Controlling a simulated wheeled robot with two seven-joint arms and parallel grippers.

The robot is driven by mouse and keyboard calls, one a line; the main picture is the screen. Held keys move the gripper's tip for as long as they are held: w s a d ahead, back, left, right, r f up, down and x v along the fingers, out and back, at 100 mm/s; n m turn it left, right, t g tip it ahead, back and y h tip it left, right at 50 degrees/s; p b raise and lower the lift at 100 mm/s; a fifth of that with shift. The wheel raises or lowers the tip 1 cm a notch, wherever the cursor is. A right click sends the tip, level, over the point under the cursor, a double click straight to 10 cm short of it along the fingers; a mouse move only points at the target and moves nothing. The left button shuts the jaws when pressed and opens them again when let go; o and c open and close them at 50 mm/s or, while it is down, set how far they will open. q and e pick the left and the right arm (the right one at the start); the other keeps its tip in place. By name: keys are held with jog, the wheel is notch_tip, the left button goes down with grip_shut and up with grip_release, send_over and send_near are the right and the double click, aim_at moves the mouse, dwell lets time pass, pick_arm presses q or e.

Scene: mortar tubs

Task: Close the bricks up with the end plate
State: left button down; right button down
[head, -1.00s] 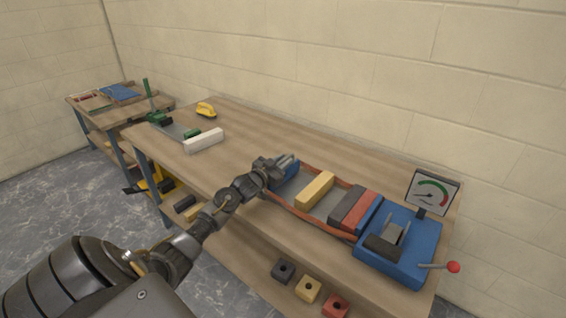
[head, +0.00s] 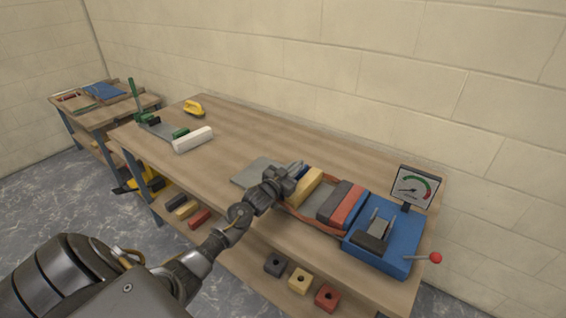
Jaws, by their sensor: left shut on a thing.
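My left gripper (head: 288,178) is shut on the end plate. A yellow brick (head: 306,187) stands just right of the plate; whether they touch cannot be told. A dark grey brick (head: 334,199) and a red brick (head: 348,206) stand side by side farther right, against the blue clamp body (head: 388,245). A strip of grey bed shows between the yellow and dark grey bricks. My right gripper is not in view.
Orange rails (head: 312,222) run along the bed. A gauge (head: 414,188) and a red-knobbed lever (head: 435,257) are at the right. A white block (head: 193,139) and a yellow-handled tool (head: 194,107) lie at the far left.

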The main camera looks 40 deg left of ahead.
pick_arm(q)
jog(key=c, duration=1.5)
grip_release()
jog(key=shift+o, duration=0.2)
jog(key=shift+s+f, duration=0.15)
jog(key=shift+s, duration=0.4)
jog(key=s+b, duration=0.1)
jog(key=s, duration=0.8)
jog(key=shift+s, duration=0.35)
jog(key=shift+d, duration=0.1)
